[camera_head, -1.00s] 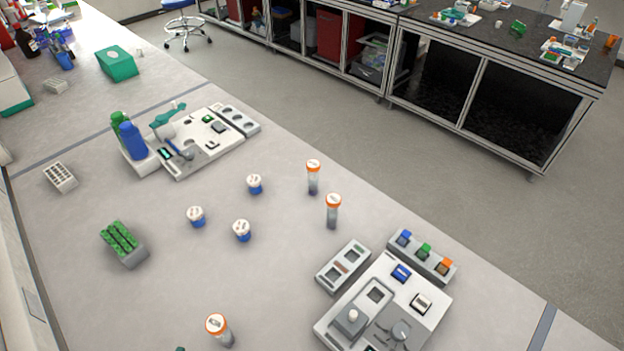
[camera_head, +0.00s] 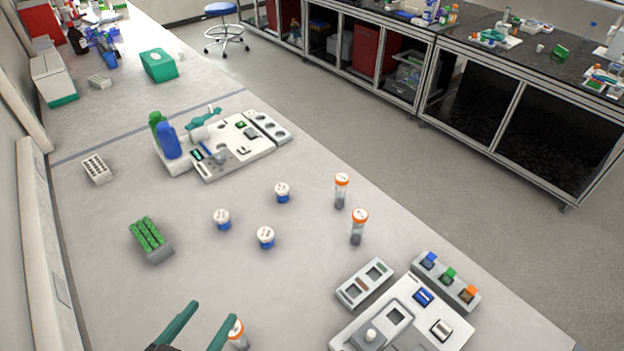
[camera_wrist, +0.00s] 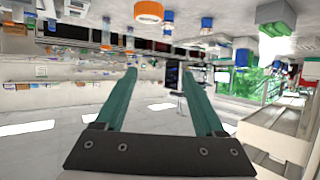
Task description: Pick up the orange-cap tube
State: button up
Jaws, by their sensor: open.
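Three clear tubes with orange caps stand upright on the grey bench. Two stand at the centre right: a farther orange-cap tube (camera_head: 341,190) and a nearer one (camera_head: 359,227). A third orange-cap tube (camera_head: 238,335) is at the bottom edge, partly hidden by a finger of my gripper (camera_head: 213,312). My gripper has teal fingers, spread apart with nothing between them. In the wrist view, which looks upside down, my gripper (camera_wrist: 158,72) is open and empty. A large orange cap (camera_wrist: 148,12) shows beyond the fingertips at the top; which tube it belongs to is unclear.
Several white-capped blue vials (camera_head: 266,237) stand mid-bench. A green-topped rack (camera_head: 150,240) is left of them. A white device tray (camera_head: 455,335) and a grey block (camera_head: 365,284) lie at the lower right. Another white station (camera_head: 262,151) stands farther back. Clear bench separates the vials and racks.

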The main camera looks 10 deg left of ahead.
jog(key=w+d+m+h, duration=0.1)
jog(key=w+d, duration=0.2)
jog(key=w, duration=1.3)
jog(key=h, duration=0.1)
send_near(345, 181)
notch_tip(345, 181, up, 4)
jog(key=a, duration=0.1)
notch_tip(345, 181, down, 6)
jog(key=shift+m, duration=0.3)
jog(key=x, duration=1.4)
jog(key=shift+w+f, duration=0.3)
grip_shut()
